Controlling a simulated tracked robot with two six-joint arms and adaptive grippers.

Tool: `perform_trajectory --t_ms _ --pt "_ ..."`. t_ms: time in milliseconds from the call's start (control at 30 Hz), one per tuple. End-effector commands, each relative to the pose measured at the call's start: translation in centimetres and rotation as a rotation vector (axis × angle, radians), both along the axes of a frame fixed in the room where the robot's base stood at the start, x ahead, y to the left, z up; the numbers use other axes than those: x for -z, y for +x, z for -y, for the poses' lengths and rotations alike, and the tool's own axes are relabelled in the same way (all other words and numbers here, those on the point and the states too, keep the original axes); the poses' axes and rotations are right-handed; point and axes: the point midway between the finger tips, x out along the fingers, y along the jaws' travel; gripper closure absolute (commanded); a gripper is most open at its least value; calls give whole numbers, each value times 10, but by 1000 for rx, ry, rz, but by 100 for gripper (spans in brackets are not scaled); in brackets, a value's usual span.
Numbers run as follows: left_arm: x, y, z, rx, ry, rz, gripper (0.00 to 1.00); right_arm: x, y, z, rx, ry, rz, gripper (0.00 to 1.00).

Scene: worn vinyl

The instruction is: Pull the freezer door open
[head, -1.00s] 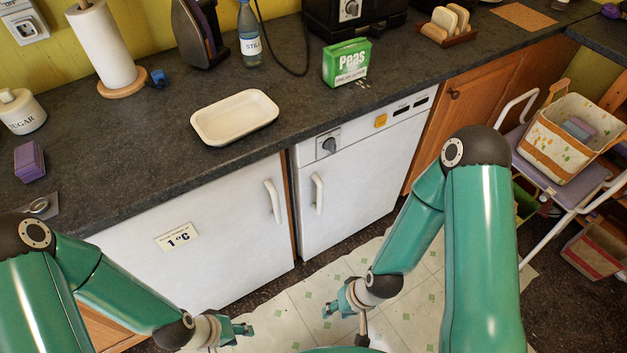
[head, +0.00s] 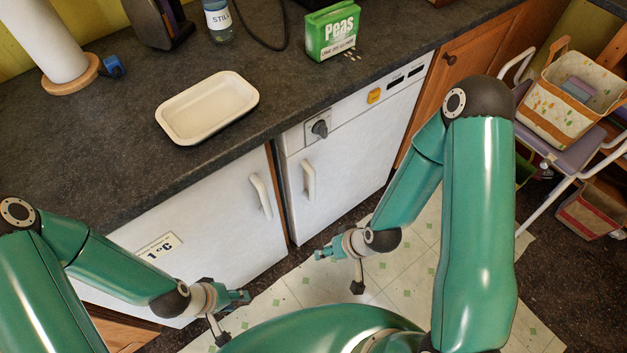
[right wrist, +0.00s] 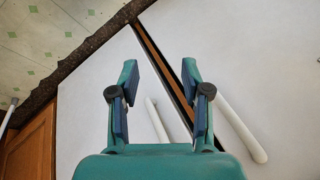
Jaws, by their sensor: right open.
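Two shut white doors sit side by side under the counter: the left door (head: 205,235) with a 1 °C label (head: 158,247) and the right door (head: 345,165) under a knob panel. No wording tells me which is the freezer. The left door's white handle (head: 260,196) and the right door's handle (head: 309,181) flank the gap; both also show in the right wrist view, the right door's (right wrist: 157,120) and the left door's (right wrist: 240,130). My right gripper (right wrist: 160,75) is open and empty, facing the doors, apart from both handles. My left gripper (head: 242,297) is low before the left door; its jaw opening is unclear.
Pale tiled floor (head: 400,275) lies before the doors.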

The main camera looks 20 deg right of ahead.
Motion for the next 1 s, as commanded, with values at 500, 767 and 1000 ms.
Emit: perform_trajectory --t_ms 500,767,1000 --pt "223 0 0 -1 0 -1 60 35 113 91 -136 -31 987 52" --pt "286 0 0 -1 0 0 60 17 97 108 -247 -29 1304 52" --pt "300 0 0 -1 0 0 60 7 90 106 -291 -19 1389 52"
